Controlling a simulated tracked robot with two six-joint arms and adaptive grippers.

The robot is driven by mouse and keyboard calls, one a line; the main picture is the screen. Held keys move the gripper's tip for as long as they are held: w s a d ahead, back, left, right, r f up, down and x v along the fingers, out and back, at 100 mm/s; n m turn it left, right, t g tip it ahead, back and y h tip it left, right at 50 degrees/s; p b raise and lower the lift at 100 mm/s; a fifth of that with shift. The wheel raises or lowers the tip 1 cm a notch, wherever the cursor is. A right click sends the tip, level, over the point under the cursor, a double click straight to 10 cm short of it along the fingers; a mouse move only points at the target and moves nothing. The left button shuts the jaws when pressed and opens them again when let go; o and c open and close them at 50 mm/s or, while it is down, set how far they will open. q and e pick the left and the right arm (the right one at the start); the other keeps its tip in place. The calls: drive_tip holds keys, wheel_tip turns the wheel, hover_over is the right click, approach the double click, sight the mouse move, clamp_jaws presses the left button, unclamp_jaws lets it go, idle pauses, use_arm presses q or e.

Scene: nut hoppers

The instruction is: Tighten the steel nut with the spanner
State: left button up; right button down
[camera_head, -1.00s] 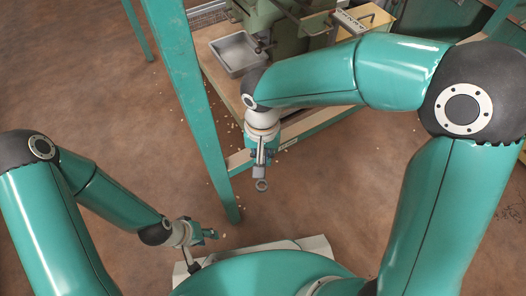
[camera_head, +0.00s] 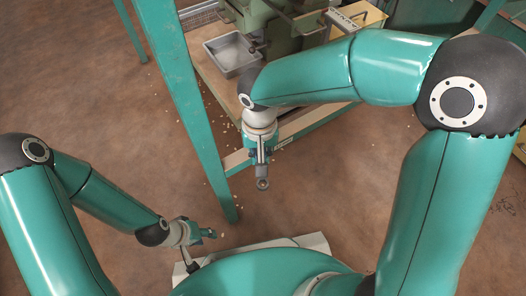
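My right gripper (camera_head: 262,165) points down in front of the bench's near edge. A small grey tool with a ring-shaped end, which looks like the spanner (camera_head: 262,183), sticks out below its fingers, and the gripper appears shut on it. The ring end is in the air over the floor, apart from the bench. My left gripper (camera_head: 207,233) is low at the left, above the pale front part of my base. It is too small to tell whether it is open or shut. I cannot make out the steel nut.
The bench (camera_head: 295,127) has a green leg (camera_head: 190,95) between my two grippers. On it stand a grey tray (camera_head: 230,57), a green machine (camera_head: 285,25) and a yellowish box (camera_head: 357,17). Small bits lie scattered on the brown floor (camera_head: 100,90). Floor left of the leg is open.

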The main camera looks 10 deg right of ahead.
drive_tip(key=shift+w+a+r, duration=0.1)
drive_tip(key=shift+w+r, duration=0.05)
drive_tip(key=shift+r, duration=0.3)
idle(0.6)
drive_tip(key=shift+s+r+p, duration=0.25)
drive_tip(key=shift+s+p, duration=0.05)
drive_tip(key=shift+p, duration=0.2)
drive_tip(key=shift+w+r+p, duration=0.1)
drive_tip(key=shift+r+p, duration=1.25)
drive_tip(key=shift+r, duration=0.2)
idle(0.4)
